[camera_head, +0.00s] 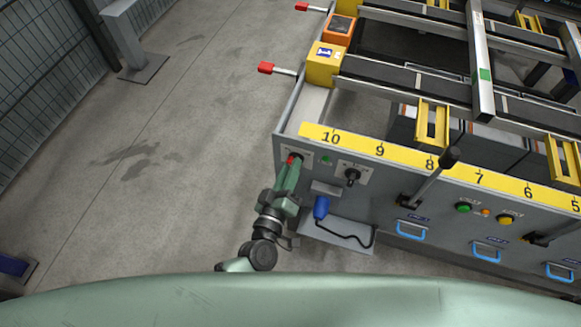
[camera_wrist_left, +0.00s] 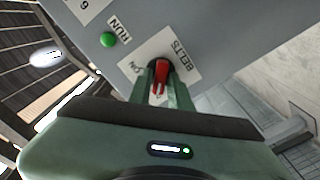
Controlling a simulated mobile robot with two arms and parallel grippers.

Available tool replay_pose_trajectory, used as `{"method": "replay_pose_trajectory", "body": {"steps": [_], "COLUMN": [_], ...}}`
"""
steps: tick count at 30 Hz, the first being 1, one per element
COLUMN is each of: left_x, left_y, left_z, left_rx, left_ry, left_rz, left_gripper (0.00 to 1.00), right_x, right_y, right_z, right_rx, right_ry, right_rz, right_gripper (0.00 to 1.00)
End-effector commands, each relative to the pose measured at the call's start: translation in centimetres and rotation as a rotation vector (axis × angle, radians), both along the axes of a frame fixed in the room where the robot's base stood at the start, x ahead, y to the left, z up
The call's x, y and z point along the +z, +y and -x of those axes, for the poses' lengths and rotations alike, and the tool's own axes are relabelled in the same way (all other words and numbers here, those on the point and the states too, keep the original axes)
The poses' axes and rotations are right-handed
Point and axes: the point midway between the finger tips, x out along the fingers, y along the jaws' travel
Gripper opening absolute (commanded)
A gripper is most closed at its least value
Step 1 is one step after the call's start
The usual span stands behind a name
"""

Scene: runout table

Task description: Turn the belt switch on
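The belt switch (camera_wrist_left: 161,73) is a red lever on a dark round base, on a white plate marked BELTS, with ON printed to one side. In the head view its red tip (camera_head: 291,159) shows at the left end of the grey panel, below the number 10. My left gripper (camera_wrist_left: 163,88) reaches the panel, its two green fingers close on either side of the red lever with little gap showing. In the head view the left gripper (camera_head: 288,173) covers most of the switch. The lever's exact setting is hard to tell. My right gripper is not in view.
A green RUN lamp (camera_wrist_left: 108,40) sits beside the plate. A black knob (camera_head: 352,176), a blue hand tool (camera_head: 321,207) with a cable and a black-knobbed lever (camera_head: 449,157) are to the right. The floor (camera_head: 190,150) to the left is clear.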

Motion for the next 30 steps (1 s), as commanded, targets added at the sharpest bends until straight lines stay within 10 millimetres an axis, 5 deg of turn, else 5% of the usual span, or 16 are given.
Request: {"method": "replay_pose_trajectory", "body": {"steps": [16,30], "left_x": [0.2,0.4], "left_y": [0.0,-0.1], "left_z": [0.0,0.0], "left_rx": [0.002,0.002], "left_ry": [-0.021,-0.141], "left_rz": [-0.068,-0.437], "left_gripper": [0.00,0.00], "right_x": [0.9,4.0], "right_y": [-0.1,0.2], "right_z": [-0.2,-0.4], "right_rx": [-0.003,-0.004], "right_ry": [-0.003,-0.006], "right_rz": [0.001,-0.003], "right_gripper": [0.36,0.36]}}
